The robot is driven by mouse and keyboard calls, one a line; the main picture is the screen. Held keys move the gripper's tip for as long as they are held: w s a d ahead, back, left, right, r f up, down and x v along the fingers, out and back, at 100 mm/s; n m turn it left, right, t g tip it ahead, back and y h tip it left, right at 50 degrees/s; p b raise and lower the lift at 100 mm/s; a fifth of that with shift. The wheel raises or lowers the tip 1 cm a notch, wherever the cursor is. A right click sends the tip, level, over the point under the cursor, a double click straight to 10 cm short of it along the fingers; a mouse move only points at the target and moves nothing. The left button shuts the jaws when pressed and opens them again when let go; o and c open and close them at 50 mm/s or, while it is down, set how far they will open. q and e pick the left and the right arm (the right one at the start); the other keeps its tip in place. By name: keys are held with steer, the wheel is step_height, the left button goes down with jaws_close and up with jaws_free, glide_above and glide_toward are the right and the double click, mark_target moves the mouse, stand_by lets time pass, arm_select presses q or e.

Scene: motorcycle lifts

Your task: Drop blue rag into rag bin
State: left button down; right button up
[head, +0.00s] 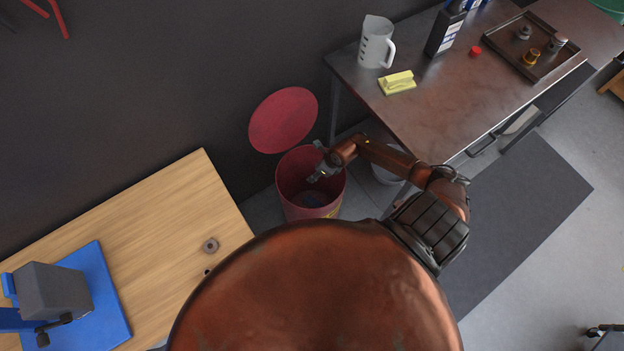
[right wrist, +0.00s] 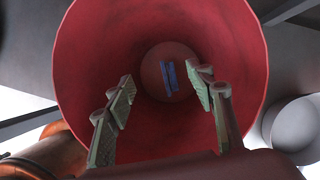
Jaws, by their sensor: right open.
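The red rag bin (head: 290,202) stands on the floor between the two tables, its round red lid (head: 284,119) raised at the back. The blue rag (right wrist: 169,76) lies at the bottom of the bin in the right wrist view; in the head view it is a small dark-blue patch (head: 312,199) inside. My right gripper (head: 316,176) is over the bin's mouth, pointing down into it. In the right wrist view its fingers (right wrist: 160,100) are spread apart with nothing between them, and the rag lies well beyond the tips. My left gripper is not in view.
A metal-topped table (head: 440,105) at the right holds a jug (head: 375,42), a yellow sponge (head: 397,82), a dark bottle (head: 445,32) and a tray (head: 518,58) of parts. A wooden bench (head: 170,225) with a vise (head: 55,292) is at the left. A grey bucket (head: 385,174) stands right of the bin.

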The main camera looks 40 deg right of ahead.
steer(key=v, duration=1.2)
stand_by(0.4)
